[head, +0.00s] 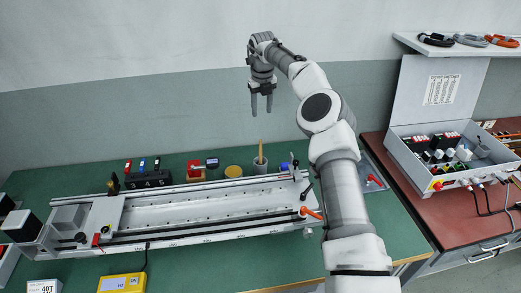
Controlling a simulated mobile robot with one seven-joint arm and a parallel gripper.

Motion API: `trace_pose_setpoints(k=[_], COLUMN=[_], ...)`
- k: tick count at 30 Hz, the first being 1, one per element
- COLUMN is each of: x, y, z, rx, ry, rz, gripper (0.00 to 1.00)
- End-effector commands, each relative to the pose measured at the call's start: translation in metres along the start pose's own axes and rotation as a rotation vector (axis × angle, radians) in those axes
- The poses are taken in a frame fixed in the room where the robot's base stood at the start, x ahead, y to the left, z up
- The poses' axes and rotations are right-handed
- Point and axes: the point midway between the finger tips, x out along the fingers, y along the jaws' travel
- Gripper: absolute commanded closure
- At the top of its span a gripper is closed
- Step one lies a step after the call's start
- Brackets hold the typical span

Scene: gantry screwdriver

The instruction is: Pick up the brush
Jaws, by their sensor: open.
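What looks like the brush (261,150) stands upright in a grey cup (260,166) behind the right part of the gantry. Only its thin tan handle shows above the rim; its lower part is hidden in the cup. My gripper (262,112) is open and empty, with its fingers pointing down. In the picture it is just above the top of the handle, with a gap between them. How far apart they are in depth I cannot tell.
The long gantry rail (190,218) lies across the green table (200,262) in front of the cup. A yellow round container (233,171) and a red device (194,169) stand left of the cup. An open control box (450,155) stands on the bench at right.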

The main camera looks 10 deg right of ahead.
Motion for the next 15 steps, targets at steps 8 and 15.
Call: trace_pose_setpoints(k=[8,15], x=[0.035,0.087], y=[0.005,0.007], z=[-0.01,-0.012], rx=[0.028,0.027], ry=[0.043,0.042], rz=[0.056,0.053], gripper=[0.49,0.49])
